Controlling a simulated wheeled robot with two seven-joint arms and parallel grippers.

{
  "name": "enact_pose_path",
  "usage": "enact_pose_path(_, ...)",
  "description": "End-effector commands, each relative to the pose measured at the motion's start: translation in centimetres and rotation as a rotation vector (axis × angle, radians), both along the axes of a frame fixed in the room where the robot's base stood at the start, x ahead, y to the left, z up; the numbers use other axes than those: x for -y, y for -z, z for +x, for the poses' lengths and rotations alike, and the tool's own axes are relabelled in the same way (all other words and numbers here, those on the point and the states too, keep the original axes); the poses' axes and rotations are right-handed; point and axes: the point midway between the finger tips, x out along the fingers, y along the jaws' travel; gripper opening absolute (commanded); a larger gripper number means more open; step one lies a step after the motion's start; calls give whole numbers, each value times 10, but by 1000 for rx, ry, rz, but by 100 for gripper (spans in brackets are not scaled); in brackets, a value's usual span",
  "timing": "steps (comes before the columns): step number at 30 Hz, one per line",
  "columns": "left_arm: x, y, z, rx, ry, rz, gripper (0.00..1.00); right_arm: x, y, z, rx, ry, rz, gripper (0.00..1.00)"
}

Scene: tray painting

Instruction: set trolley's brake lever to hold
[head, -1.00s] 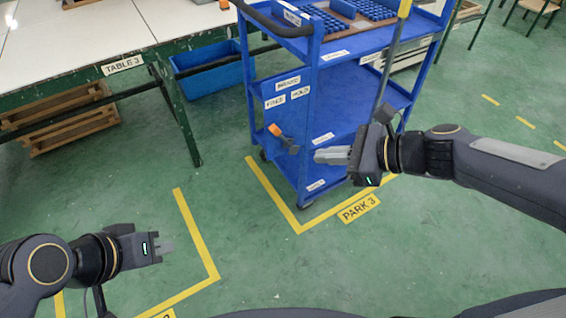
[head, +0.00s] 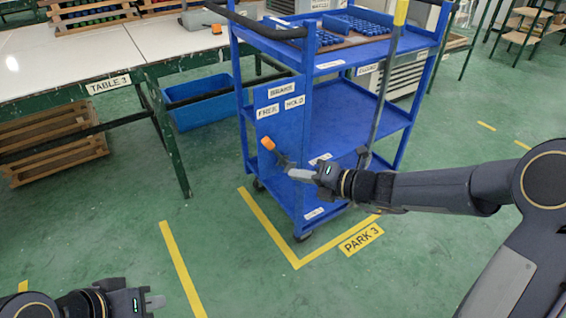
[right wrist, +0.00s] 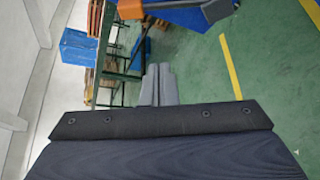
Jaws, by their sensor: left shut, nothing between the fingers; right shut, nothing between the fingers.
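The blue trolley (head: 345,112) stands by the yellow lines labelled PARK 3. Its end panel carries a BRAKE label, with FREE (head: 268,112) on the left and HOLD (head: 294,102) on the right. The brake lever's orange knob (head: 267,143) is below FREE, so the lever leans left, to the FREE side. My right gripper (head: 291,173) is shut and empty, close to the lever's lower end; contact cannot be told. My left gripper (head: 154,301) is shut and empty, low at the left.
Table 3 (head: 60,65) stands at the left, with a blue bin (head: 200,100) and wooden crates (head: 50,150) under it. A yellow-topped pole (head: 400,14) rises by the trolley. The green floor in front is clear.

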Motion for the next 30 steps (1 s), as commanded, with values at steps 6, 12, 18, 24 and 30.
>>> enact_pose_path(6,0,16,0,0,0,0,0,-25,12,15,1,-6,0,0)
enact_pose_path(12,0,34,0,0,0,0,0,-62,24,37,1,-6,0,0)
enact_pose_path(18,0,39,0,-1,0,0,0,-71,18,60,7,3,-1,0)
enact_pose_path(24,0,40,0,0,0,0,0,-58,8,72,4,-1,0,0)
enact_pose_path(30,0,40,0,0,0,0,0,-54,5,75,2,-1,-1,0)
